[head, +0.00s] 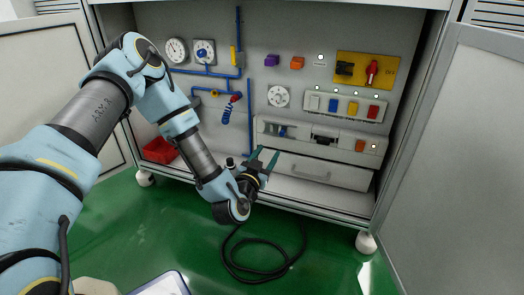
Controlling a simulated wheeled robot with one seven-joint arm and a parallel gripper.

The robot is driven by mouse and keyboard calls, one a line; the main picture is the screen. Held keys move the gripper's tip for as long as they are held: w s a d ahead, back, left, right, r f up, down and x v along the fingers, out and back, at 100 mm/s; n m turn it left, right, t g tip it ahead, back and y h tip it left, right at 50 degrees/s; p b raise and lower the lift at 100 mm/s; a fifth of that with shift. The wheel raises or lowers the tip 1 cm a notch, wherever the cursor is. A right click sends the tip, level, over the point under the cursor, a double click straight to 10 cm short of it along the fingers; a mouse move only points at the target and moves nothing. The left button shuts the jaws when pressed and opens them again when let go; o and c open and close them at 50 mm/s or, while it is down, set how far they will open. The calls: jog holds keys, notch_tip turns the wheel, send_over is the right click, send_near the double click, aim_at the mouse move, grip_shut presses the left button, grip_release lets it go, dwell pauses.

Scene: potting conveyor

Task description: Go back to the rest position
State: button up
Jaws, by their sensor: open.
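My gripper (264,158) is at the middle of the head view, at the end of my light blue and grey arm. Its two green-tipped fingers are spread apart, with nothing seen between them. It is at the front of an open cabinet (205,93), with the drawer (318,171) behind it and to its right. The fingers appear clear of the panel, but the exact gap cannot be told. My arm reaches in from the left and hides part of the cabinet's left side.
Cabinet doors stand open at left (40,85) and right (455,165). A red bin (160,150) sits inside at left. A black cable (232,262) lies coiled on the green floor (325,265). Blue pipes (240,50), coloured buttons (352,108) and a yellow switch plate (388,72) line the back panel.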

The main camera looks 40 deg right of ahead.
jog(key=w+a+r+n+g+y+p, duration=0.1)
jog(key=w+a+r+y+p, duration=0.3)
jog(key=w+a, duration=0.5)
jog(key=w+a+r+n+g+y+p, duration=0.15)
jog(key=w+a+r+y, duration=0.35)
jog(key=a, duration=0.7)
jog(key=s+a+r+n+g+y+p, duration=0.1)
jog(key=a+r+n+y, duration=0.15)
jog(key=a, duration=0.55)
jog(key=s+a+r+n+g+y+p, duration=0.1)
jog(key=s+a+r+n+y, duration=0.15)
jog(key=a, duration=0.45)
jog(key=s+a+r+n+g+y+p, duration=0.1)
jog(key=s+a+r+n+g, duration=0.1)
jog(key=s+a+r+n, duration=0.3)
jog(key=s+a+r+g+p, duration=0.1)
jog(key=s+a+r, duration=0.25)
jog(key=a, duration=0.35)
notch_tip(320, 180, up, 37)
jog(key=p, duration=3.7)
jog(key=shift+s+r+p, duration=0.15)
jog(key=shift+p, duration=0.25)
